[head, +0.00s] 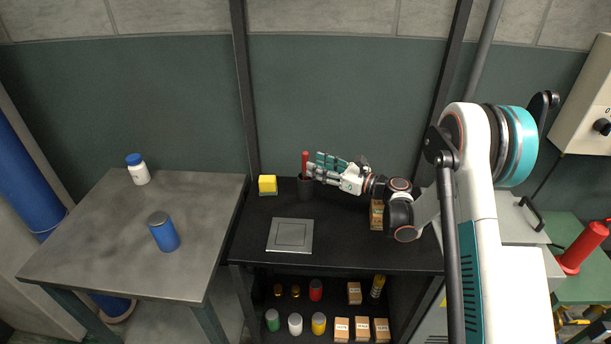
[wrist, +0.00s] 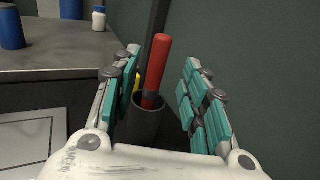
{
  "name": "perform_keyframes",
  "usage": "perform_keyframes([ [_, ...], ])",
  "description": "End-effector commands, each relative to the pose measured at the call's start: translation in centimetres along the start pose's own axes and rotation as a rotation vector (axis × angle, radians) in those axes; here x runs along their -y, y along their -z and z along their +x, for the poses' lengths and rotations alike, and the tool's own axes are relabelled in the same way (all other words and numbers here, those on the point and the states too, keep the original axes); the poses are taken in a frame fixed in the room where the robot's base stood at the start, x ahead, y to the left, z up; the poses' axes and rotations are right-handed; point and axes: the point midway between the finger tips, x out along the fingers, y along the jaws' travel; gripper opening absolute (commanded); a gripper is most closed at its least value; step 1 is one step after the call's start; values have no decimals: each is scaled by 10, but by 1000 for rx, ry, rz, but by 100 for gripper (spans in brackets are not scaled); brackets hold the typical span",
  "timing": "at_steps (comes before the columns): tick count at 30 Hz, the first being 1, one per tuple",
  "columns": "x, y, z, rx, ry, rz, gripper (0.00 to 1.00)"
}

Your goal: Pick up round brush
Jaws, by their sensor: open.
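The round brush appears to be the red-handled tool (head: 305,159) standing in a dark cup (head: 305,188) at the back of the black bench. Only its handle shows; its lower end is hidden in the cup. In the wrist view the red handle (wrist: 157,68) rises from the cup (wrist: 144,124), tilted slightly right. My gripper (head: 315,168) is open just right of the handle in the head view. In the wrist view my gripper's teal-padded fingers (wrist: 163,82) stand apart on either side of the handle, which looks nearer the left finger. Contact cannot be told.
A square grey plate (head: 290,236) lies on the bench front. A cardboard box (head: 377,214) stands under my arm. The grey table (head: 95,235) at left holds a blue can (head: 163,232) and a white bottle (head: 139,173).

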Motion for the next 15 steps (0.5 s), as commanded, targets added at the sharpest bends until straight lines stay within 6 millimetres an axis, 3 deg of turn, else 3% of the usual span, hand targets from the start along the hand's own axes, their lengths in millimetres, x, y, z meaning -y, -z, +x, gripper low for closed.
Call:
perform_keyframes([
  [11,-4,-1,45,-1,-2,0,41],
  [15,-3,-3,51,-1,1,0,41],
])
